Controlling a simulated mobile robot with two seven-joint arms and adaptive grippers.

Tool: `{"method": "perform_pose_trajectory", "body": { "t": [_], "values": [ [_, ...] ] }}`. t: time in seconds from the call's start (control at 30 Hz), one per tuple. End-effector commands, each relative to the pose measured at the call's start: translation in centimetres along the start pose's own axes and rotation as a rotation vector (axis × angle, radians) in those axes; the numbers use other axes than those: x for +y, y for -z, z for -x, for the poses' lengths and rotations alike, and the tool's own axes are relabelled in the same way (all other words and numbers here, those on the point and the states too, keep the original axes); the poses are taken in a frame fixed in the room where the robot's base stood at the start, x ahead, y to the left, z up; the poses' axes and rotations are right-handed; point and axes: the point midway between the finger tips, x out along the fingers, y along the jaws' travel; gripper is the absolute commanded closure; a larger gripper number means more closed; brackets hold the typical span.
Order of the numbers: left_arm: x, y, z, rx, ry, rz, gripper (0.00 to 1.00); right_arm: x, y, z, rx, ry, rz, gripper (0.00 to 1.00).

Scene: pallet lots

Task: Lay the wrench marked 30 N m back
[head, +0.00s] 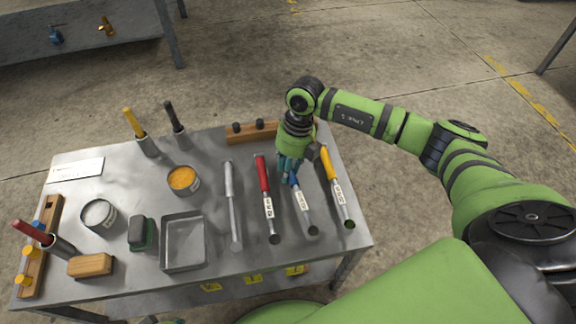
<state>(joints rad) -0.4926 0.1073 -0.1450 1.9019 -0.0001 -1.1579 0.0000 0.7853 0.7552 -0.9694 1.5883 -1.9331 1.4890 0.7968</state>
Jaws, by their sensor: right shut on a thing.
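Several wrenches lie side by side on the metal table: one with a grey handle (232,205), one red (264,180), one blue (303,202) and one yellow (333,170). The red, blue and yellow ones carry white labels, too small to read. My right gripper (289,172) is shut on the upper end of the blue-handled wrench, which is at or just above the tabletop; I cannot tell if it touches. The fingers partly hide its handle.
On the table (207,150) stand a grey tray (183,268), an orange-filled tin (183,180), a white-filled tin (99,215), a brush (141,233) and a wooden block (90,265). A wooden rack (252,131) is at the back, near the right gripper.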

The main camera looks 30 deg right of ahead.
Motion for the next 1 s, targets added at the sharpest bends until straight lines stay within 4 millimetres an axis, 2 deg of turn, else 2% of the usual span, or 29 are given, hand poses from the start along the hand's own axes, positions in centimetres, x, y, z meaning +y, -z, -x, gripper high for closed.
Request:
{"method": "perform_pose_trajectory", "body": {
  "t": [0.77, 0.8, 0.83, 0.87, 1.0],
  "values": [
    [0.03, -0.02, -0.16, 0.001, 0.000, -0.001, 0.60, -0.03, -0.07, -0.41, -0.001, -0.002, 0.000, 1.00],
    [0.03, -0.01, -0.16, 0.001, 0.000, -0.001, 0.60, -0.03, -0.07, -0.41, -0.001, -0.002, 0.000, 0.57],
    [0.03, -0.02, -0.16, 0.001, 0.000, -0.001, 0.60, -0.03, -0.07, -0.41, -0.001, -0.002, 0.000, 0.45],
    [0.03, -0.01, -0.16, 0.001, 0.000, -0.001, 0.60, -0.03, -0.07, -0.41, -0.001, -0.002, 0.000, 0.41],
    [0.03, -0.02, -0.17, 0.001, 0.000, 0.000, 0.60, -0.04, -0.06, -0.43, -0.001, -0.001, 0.000, 0.41]
  ]
}}
